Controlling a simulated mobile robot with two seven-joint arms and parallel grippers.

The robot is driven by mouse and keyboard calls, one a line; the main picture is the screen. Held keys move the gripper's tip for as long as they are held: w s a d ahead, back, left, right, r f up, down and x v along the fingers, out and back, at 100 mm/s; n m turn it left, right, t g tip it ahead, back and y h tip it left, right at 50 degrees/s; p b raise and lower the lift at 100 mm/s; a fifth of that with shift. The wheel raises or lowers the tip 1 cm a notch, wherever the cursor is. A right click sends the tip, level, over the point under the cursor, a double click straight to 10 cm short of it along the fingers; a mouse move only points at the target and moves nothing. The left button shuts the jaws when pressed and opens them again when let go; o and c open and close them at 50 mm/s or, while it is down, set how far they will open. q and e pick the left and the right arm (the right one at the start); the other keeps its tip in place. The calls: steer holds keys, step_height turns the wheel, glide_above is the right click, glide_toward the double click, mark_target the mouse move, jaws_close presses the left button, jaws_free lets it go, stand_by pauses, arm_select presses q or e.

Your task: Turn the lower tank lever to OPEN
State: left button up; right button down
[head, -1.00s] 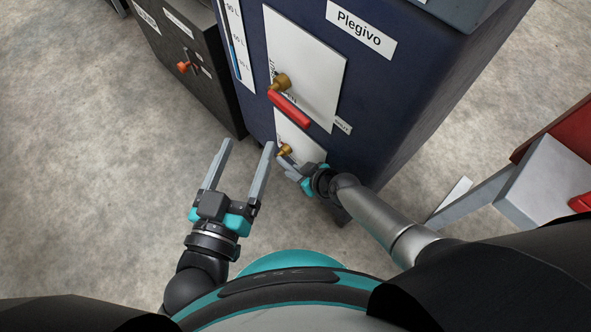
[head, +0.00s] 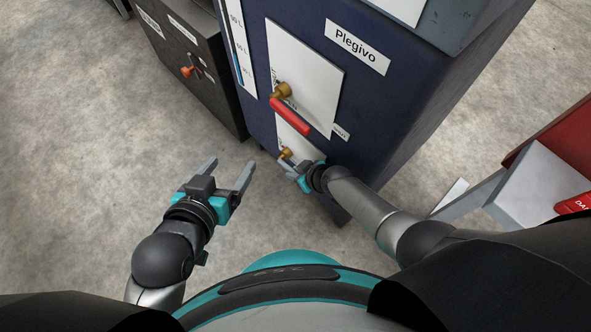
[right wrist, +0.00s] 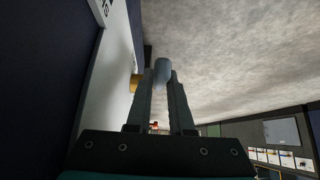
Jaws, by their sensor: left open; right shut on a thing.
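The navy tank (head: 400,95) labelled Plegivo stands ahead of me. Its lower valve has a brass body (head: 286,153) on a white plate, low on the front; the brass also shows in the right wrist view (right wrist: 135,82). My right gripper (head: 284,165) is at this valve and shut on the lower lever. In the right wrist view the lever's blue-grey rounded end (right wrist: 162,68) shows between the fingertips. The rest of the lever is hidden, and its setting cannot be read. My left gripper (head: 231,164) is open and empty, left of the tank above the floor.
The upper valve's red lever (head: 290,115) sits just above, slanting down to the right. A dark cabinet (head: 190,85) with an orange-handled valve (head: 187,71) stands at the left. A red and white unit (head: 545,185) is at the right. The floor at left is clear.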

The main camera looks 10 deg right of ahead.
steer(key=shift+w+r+g+p, duration=0.2)
steer(key=shift+r+g+p, duration=0.15)
steer(key=shift+p, duration=0.3)
steer(key=shift+w+a+r+g+h+p, duration=0.25)
steer(key=shift+r+g+h+p, duration=0.3)
steer(key=shift+p, duration=0.35)
arm_select(q)
steer(key=s+a+g+y, duration=0.3)
steer(key=s+a+g, duration=0.2)
steer(key=a, duration=0.2)
steer(key=shift+s+n+g, duration=0.2)
steer(key=shift+n+g, duration=0.1)
steer(key=shift+g, duration=0.1)
arm_select(e)
steer(key=shift+g+h, duration=0.25)
steer(key=shift+g, duration=0.05)
steer(key=c, duration=0.8)
jaws_free()
arm_select(q)
steer(key=shift+r+p, duration=0.1)
steer(key=shift+p, duration=0.2)
arm_select(e)
steer(key=shift+s+r, duration=0.1)
steer(key=shift+r, duration=0.05)
